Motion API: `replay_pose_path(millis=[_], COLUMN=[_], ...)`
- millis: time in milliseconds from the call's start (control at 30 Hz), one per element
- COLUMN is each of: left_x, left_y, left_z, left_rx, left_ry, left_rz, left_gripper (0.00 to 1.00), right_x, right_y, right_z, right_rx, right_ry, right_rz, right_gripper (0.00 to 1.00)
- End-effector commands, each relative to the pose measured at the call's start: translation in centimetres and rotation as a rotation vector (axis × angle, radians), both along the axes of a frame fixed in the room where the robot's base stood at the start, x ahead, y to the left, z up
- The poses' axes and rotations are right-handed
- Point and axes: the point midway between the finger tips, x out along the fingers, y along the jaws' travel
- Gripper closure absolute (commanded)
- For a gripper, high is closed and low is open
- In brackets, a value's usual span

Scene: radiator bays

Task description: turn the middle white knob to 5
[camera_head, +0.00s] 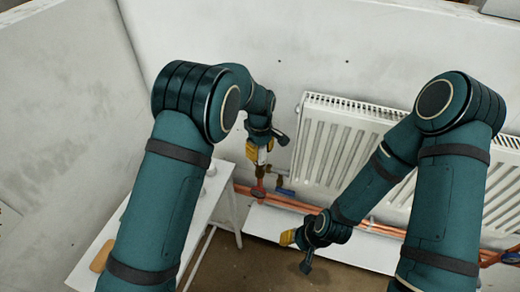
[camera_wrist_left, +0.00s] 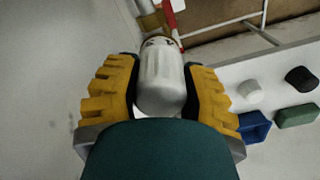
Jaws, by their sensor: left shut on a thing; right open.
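A white ribbed knob (camera_wrist_left: 162,80) stands between the yellow fingers of my left gripper (camera_wrist_left: 160,90) in the left wrist view, with both fingers against its sides. Marks at its far end are too small to read. The knob is mostly hidden there by the fingers. I cannot tell which knob of the row it is. My right gripper (camera_head: 288,238) is open and empty, low in front of the radiator.
Copper pipes (camera_head: 300,206) run along the wall foot. A second radiator (camera_head: 505,190) is at the right, partly behind my right arm. A white table (camera_head: 225,182) stands at the left; the left wrist view shows a blue box (camera_wrist_left: 254,127), green block (camera_wrist_left: 297,115) and black piece (camera_wrist_left: 301,79) there.

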Motion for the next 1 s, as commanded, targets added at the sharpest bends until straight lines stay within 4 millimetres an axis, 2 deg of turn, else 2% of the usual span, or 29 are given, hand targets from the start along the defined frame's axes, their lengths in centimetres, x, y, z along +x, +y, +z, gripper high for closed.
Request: replay_pose_path(millis=[300,733,767,800,833,1000], left_x=[-0.16,-0.18,-0.18,-0.17,-0.16,-0.09], left_y=[0.04,0.04,0.05,0.05,0.04,0.02], left_z=[-0.24,-0.25,-0.25,-0.24,-0.23,-0.13], left_rx=[0.003,0.002,0.002,0.002,0.002,0.001], left_ry=[0.006,0.006,0.006,0.006,0.006,0.003], left_rz=[0.077,0.084,0.084,0.083,0.083,0.082], left_gripper=[0.93,0.93,0.44,0.30,0.22,0.22], right_x=[0.08,0.08,0.08,0.08,0.08,0.07], right_y=[-0.02,-0.02,-0.02,-0.02,-0.02,-0.01], right_z=[0.19,0.19,0.19,0.19,0.19,0.20], right_rx=[0.000,0.000,0.000,0.000,0.000,0.000], right_ry=[-0.002,-0.002,-0.002,-0.002,-0.002,-0.002], right_rz=[-0.002,-0.002,-0.001,-0.001,-0.001,-0.001], right_gripper=[0.53,0.53,0.53,0.53,0.53,0.53])
